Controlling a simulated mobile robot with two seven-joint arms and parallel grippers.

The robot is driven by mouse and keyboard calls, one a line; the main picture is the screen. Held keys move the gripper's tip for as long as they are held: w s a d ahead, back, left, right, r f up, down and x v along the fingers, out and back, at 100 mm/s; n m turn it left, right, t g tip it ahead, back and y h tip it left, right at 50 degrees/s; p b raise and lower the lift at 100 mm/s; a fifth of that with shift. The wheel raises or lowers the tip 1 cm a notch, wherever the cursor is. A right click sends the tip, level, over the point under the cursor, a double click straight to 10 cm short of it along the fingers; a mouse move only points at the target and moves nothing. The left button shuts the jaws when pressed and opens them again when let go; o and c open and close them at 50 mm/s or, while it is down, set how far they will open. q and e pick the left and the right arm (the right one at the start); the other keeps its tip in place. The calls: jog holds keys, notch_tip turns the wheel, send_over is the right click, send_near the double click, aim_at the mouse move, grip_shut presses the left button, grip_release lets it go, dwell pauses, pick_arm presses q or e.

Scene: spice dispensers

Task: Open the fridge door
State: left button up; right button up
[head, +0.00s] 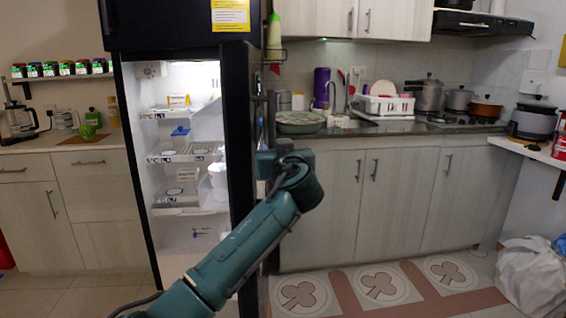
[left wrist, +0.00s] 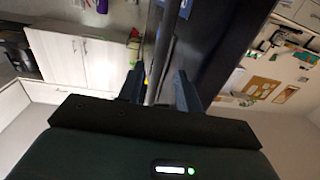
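The black fridge (head: 180,27) stands left of centre in the head view. Its lower door (head: 238,120) is swung wide open to the right and is seen nearly edge-on, with the lit shelves showing. A dark vertical handle bar (head: 271,118) stands off the door's outer face. My left gripper (head: 268,160) is at the lower part of this handle. In the left wrist view the handle bar (left wrist: 164,45) runs between the two fingers of my left gripper (left wrist: 160,90). The fingers are apart, with a gap beside the bar. My right gripper is not in view.
Inside the fridge, shelves (head: 185,155) hold a white container (head: 218,180) and a few small items. A counter with cabinets (head: 375,195) stands right of the door, with a green-rimmed bowl (head: 299,122) close to the handle. Patterned floor mats (head: 375,285) lie in front.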

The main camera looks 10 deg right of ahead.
pick_arm(q)
jog(key=s, duration=0.7)
jog(key=shift+d, duration=0.25)
